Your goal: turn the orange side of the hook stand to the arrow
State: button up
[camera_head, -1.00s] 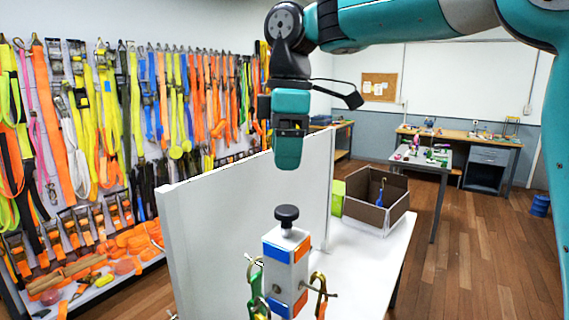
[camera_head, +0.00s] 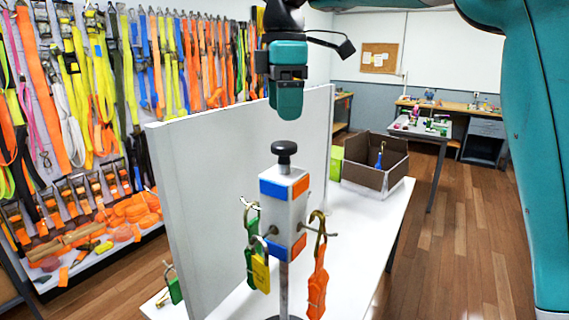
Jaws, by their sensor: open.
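The hook stand (camera_head: 284,213) is a white block on a grey post with a black knob (camera_head: 284,149) on top. Its left visible face has blue bands at top and bottom. Its right visible face has orange bands (camera_head: 301,187). I see no arrow in this view.
A white panel (camera_head: 235,170) stands upright behind and left of the stand on a white table (camera_head: 372,225). An open cardboard box (camera_head: 374,163) and a light green box (camera_head: 337,162) stand at the back.

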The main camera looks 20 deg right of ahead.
aim_at(284, 144)
notch_tip(284, 144, down, 7)
jog(key=b, duration=0.5)
jog(key=c, duration=1.3)
jog(key=shift+o, duration=0.2)
